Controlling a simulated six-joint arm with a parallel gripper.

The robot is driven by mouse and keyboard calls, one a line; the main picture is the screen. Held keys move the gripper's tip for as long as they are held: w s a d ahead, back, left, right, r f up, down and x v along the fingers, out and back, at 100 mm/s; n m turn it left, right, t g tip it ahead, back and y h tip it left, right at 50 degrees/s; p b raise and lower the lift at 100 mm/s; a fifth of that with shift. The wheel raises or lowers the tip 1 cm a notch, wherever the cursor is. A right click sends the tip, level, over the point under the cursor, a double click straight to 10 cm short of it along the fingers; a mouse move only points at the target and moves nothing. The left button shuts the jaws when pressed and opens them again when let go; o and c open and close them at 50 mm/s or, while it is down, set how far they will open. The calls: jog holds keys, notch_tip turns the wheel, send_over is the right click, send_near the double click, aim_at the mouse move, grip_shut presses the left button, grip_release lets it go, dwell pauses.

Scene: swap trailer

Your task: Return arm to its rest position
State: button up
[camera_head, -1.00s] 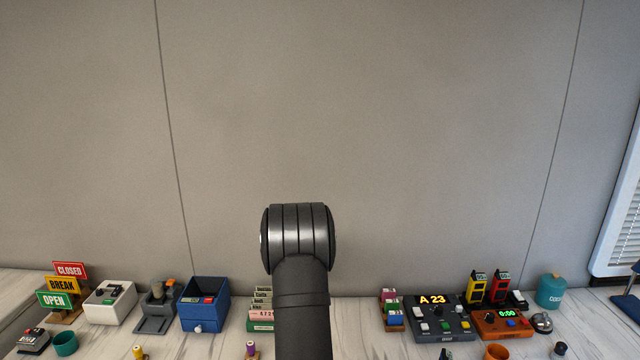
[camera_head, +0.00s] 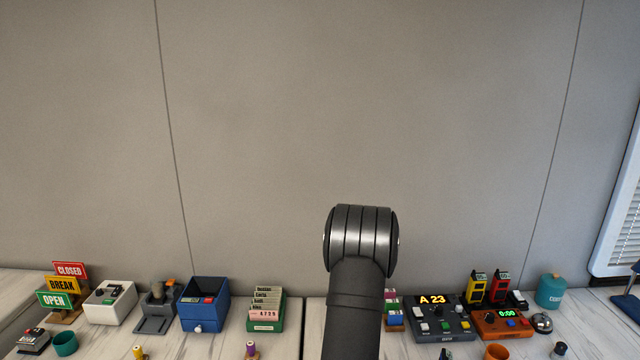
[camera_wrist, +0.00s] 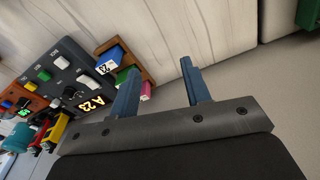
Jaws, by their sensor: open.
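My gripper (camera_wrist: 158,90) shows in the wrist view with its two blue-grey fingers apart and nothing between them. It hangs above the pale counter (camera_wrist: 200,25), beside the small rack of coloured blocks (camera_wrist: 135,78). In the head view only my dark arm shows, rising from the bottom edge right of centre. The gripper itself is not visible there. The arm partly covers the coloured block rack (camera_head: 393,312).
Left of my arm stand a green card box (camera_head: 265,325), a blue drawer box (camera_head: 204,312), a white switch box (camera_head: 110,303) and stacked signs (camera_head: 60,285). On the right are a grey console (camera_head: 437,325), an orange timer box (camera_head: 502,325) and a teal canister (camera_head: 551,291).

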jog(key=s+d+m, duration=0.1)
jog(key=d, duration=0.7)
jog(key=shift+s, duration=0.4)
